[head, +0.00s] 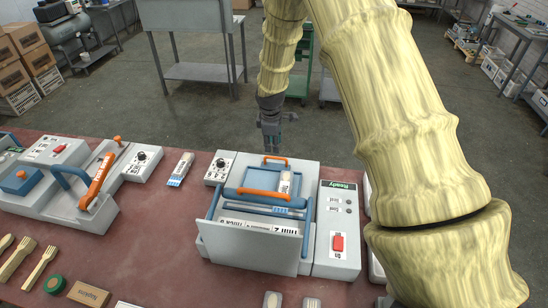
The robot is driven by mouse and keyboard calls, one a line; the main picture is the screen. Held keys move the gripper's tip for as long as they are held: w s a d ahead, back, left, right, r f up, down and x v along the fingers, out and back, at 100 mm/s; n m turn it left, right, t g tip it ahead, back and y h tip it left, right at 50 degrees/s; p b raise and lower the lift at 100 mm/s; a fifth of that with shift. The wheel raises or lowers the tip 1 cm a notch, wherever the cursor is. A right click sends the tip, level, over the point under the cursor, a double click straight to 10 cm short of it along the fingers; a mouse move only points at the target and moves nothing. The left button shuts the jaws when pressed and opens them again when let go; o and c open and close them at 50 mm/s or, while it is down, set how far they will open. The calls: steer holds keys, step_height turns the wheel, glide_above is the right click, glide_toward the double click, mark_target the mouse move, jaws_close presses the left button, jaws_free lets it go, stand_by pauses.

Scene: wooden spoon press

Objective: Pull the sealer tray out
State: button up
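A grey machine with blue rails stands at the middle of the table and seems to be the sealer (304,172). A tray-like part with a pale front panel (248,247) sits at its near side, with printed strips behind the panel. An orange handle (262,194) crosses the blue frame, and a smaller orange handle (275,158) is at the far edge. A small white and blue packet (285,183) stands in the machine.
A second machine with an orange lever (98,180) stands at left. A control box marked Ready (338,225) with a red switch adjoins the sealer at right. Another packet (181,169) lies between the machines. Wooden cutlery (40,267) lies front left.

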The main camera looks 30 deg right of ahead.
steer(key=shift+s+a+r+p, duration=0.1)
steer(key=shift+r+p, duration=0.2)
steer(key=shift+r, duration=0.25)
steer(key=shift+s+a+r+p, duration=0.1)
steer(key=shift+r+p, duration=0.15)
steer(key=shift+r, duration=0.25)
step_height(320, 180, up, 12)
steer(key=s+a, duration=0.1)
steer(key=shift+s+a, duration=0.15)
steer(key=shift+s, duration=0.25)
steer(key=shift+f, duration=0.25)
steer(key=b, duration=1.5)
glide_toward(275, 158)
steer(key=shift+w+d+f+p, duration=0.2)
steer(key=shift+f+p, duration=0.25)
steer(key=shift+f, duration=0.85)
steer(key=shift+w+d+f+p, duration=0.15)
steer(key=shift+w+f+p, duration=0.25)
steer(key=shift+f, duration=0.9)
steer(key=shift+w+d+f+p, duration=0.2)
steer(key=shift+f+p, duration=0.35)
steer(key=shift+f, duration=0.75)
